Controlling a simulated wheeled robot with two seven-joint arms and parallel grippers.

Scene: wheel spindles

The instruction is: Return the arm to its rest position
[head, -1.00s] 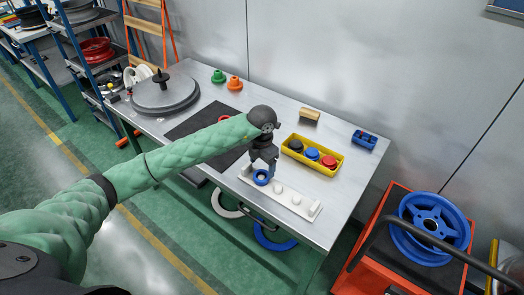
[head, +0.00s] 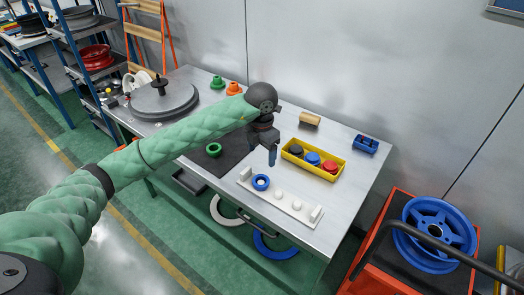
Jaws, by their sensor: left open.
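My left arm (head: 190,135) comes in from the left and reaches over the table. Its gripper (head: 272,158) points down and is open and empty, above the white peg board (head: 296,211). A blue ring (head: 261,182) sits around the leftmost part of the board, apart from the gripper. Several white pegs stand bare along the rest of the board. My right gripper is not in view.
A yellow tray (head: 323,172) with dark, blue and red pieces lies right of the gripper. A grey turntable (head: 164,104) stands at the left. A blue wheel (head: 434,231) rests on the orange cart.

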